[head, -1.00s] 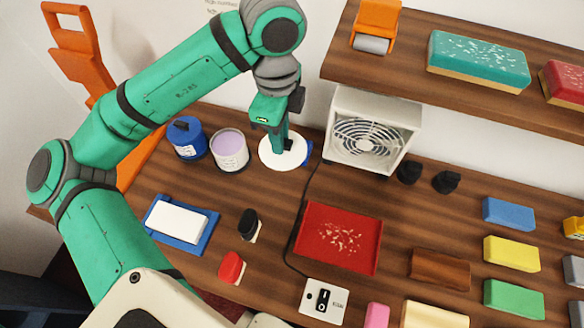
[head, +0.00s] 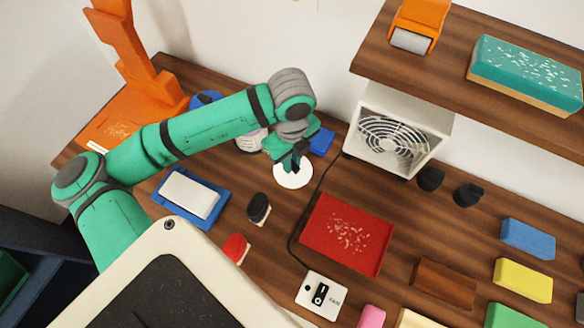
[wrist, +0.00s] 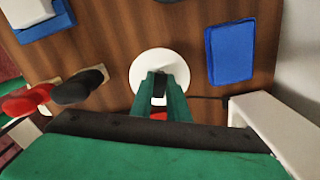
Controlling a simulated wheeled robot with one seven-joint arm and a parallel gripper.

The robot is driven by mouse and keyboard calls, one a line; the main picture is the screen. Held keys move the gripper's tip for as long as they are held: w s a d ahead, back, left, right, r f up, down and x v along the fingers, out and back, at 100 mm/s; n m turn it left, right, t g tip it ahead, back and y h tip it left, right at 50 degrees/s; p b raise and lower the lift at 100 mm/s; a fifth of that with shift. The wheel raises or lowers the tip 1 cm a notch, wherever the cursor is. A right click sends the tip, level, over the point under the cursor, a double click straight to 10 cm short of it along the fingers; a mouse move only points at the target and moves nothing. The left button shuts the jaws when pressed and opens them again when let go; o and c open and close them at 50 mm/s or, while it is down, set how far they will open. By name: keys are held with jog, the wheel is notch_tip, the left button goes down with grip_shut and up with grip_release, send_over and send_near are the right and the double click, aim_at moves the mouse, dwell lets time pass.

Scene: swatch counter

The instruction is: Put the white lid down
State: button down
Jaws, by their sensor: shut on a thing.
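The white lid (head: 293,175) is a round disc, seen in the head view left of the fan and behind the red tray. It also shows in the wrist view (wrist: 152,68). My gripper (head: 294,160) is above the lid, with its fingers shut on it at the middle; in the wrist view the fingertips (wrist: 159,88) cover part of the lid's near side. The lid looks level and close to the counter (head: 285,215). I cannot tell whether it touches the wood. The pale tub (head: 250,141) is mostly hidden behind my arm.
A blue flat block (wrist: 230,52) lies right of the lid in the wrist view. The fan (head: 398,138) stands to the right, its cable (head: 318,200) running past the lid. A red tray (head: 345,233) and black-handled tool (head: 258,208) are in front. Bare wood surrounds the lid.

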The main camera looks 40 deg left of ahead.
jog(key=shift+s+a+f, duration=0.15)
jog(key=shift+f, duration=1.95)
jog(key=shift+f, duration=0.1)
jog(key=c, duration=1.7)
grip_release()
notch_tip(320, 180, up, 12)
jog(key=shift+r, duration=0.1)
